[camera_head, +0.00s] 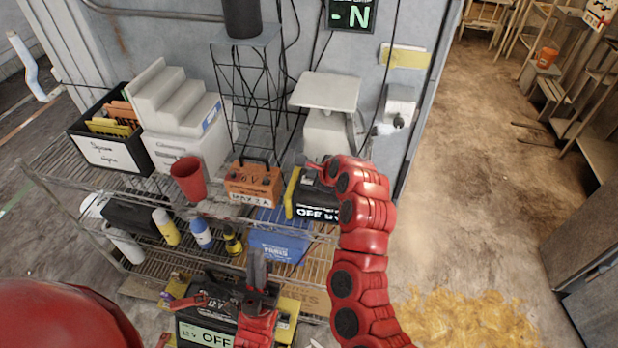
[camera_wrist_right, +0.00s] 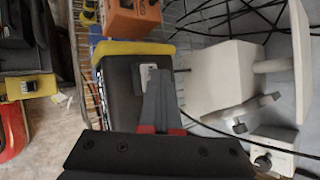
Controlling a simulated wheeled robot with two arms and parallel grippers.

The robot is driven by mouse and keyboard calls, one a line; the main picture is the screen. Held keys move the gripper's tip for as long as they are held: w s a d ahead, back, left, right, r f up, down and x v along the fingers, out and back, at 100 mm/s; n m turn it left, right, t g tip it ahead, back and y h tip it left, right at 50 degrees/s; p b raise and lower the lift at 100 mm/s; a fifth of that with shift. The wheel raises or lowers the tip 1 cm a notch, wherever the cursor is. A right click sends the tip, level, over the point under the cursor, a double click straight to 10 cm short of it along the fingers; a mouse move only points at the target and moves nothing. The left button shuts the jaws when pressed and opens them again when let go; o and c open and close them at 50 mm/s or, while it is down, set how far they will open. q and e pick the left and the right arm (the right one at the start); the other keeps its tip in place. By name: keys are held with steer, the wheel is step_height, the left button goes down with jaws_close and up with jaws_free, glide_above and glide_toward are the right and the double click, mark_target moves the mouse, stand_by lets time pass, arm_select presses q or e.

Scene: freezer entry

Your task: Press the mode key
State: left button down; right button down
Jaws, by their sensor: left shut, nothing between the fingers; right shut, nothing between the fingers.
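My left gripper (camera_head: 258,262) is shut and empty in front of the lower shelf, above a second black box (camera_head: 206,333) labelled "12 V" and "OFF".
An orange battery box (camera_head: 253,185) and a red cup (camera_head: 188,179) stand left of the black box. A white stand (camera_head: 326,92) is behind it.

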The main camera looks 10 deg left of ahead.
steer(key=shift+r+p, duration=0.45)
steer(key=shift+r, duration=0.45)
steer(key=shift+r+p, duration=1.15)
steer(key=shift+r, duration=1.35)
